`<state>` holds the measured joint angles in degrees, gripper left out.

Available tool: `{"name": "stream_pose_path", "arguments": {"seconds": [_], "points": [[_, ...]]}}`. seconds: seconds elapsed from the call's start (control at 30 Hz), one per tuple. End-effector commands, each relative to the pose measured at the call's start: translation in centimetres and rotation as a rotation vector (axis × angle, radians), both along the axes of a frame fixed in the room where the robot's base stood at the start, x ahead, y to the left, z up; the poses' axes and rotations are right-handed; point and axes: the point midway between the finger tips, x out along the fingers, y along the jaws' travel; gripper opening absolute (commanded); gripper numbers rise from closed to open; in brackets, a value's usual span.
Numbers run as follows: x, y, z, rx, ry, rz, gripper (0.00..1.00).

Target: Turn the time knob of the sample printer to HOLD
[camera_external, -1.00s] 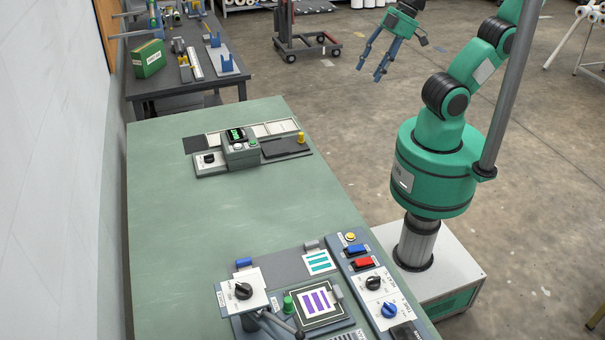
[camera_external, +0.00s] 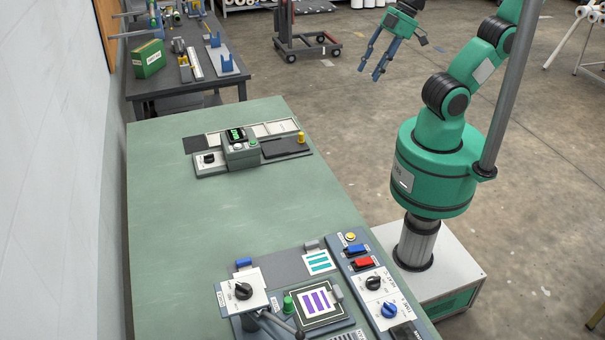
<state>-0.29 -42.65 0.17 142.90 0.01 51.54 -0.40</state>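The printer-like station with purple and teal striped sample cards (camera_external: 317,301) sits at the near end of the green bench. To its right is a control panel with a black knob (camera_external: 373,282) and a blue knob (camera_external: 389,310) on a white plate. Another black knob (camera_external: 243,291) is on a white plate at its left. The small lettering is too blurred to tell which is the time knob or where HOLD lies. My gripper (camera_external: 369,74) is open and empty, with its fingers pointing down, far beyond the bench's right edge and away from all knobs.
A smaller device with a green display (camera_external: 236,134) and its own black knob (camera_external: 208,158) stands at the bench's far end. The green bench top (camera_external: 230,220) between the stations is clear. A lever (camera_external: 279,322) and a green knob (camera_external: 288,304) stand up near the left knob.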

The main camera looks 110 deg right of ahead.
Motion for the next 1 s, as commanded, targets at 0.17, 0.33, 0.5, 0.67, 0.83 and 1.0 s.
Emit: {"name": "stream_pose_path", "arguments": {"seconds": [0.17,0.33,0.5,0.67,0.83,1.0], "points": [[1.5,1.0,0.4,-0.017,0.020,0.063,0.40],[4.4,3.1,1.0,-0.051,0.052,0.184,0.40],[8.1,6.2,1.2,-0.095,0.090,0.343,0.40],[11.5,9.9,0.8,-0.136,0.124,0.499,0.40],[14.6,14.3,-0.4,-0.181,0.158,0.665,0.40],[17.4,19.1,-2.1,-0.224,0.187,0.832,0.40]]}}
